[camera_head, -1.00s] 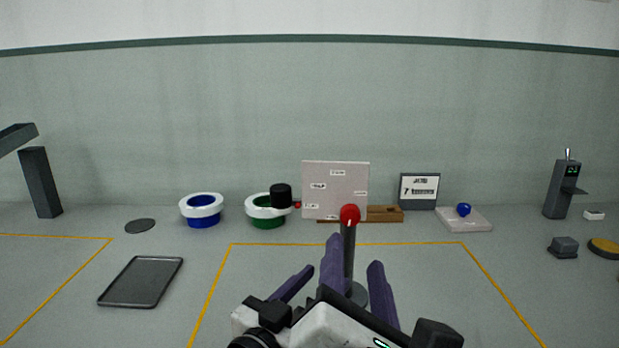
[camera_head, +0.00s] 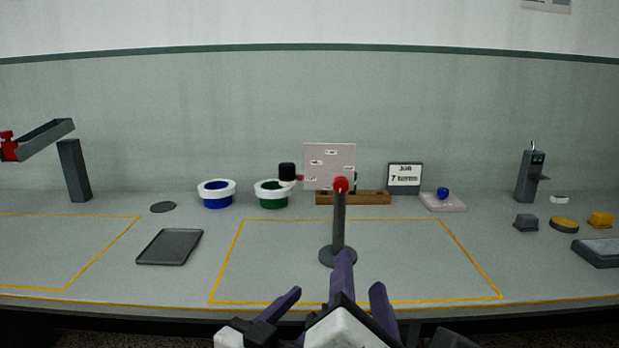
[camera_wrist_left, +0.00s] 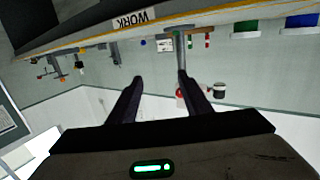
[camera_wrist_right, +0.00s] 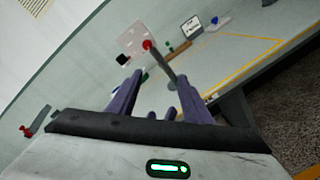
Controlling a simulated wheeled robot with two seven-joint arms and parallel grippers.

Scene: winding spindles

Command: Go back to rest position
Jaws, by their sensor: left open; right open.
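A dark upright post with a red ball top (camera_head: 339,215) stands on a round base inside the middle yellow outline. My left gripper (camera_head: 312,290) and my right gripper (camera_head: 364,290) are close together at the bottom of the head view, near the table's front edge. Their purple fingers partly overlap, so their exact borders are hard to tell. Both are open and empty. The left wrist view shows spread fingers (camera_wrist_left: 155,95) with nothing between them. The right wrist view shows open fingers (camera_wrist_right: 155,95), with other purple fingertips between them, apparently the left gripper's.
A dark tray (camera_head: 170,247) lies at left. A blue spool (camera_head: 217,195), a green spool (camera_head: 272,195), a label board (camera_head: 329,160) and a small sign (camera_head: 404,175) stand at the back. Several small items, including a yellow block (camera_head: 600,220), are at right. The mid-table outline is mostly clear.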

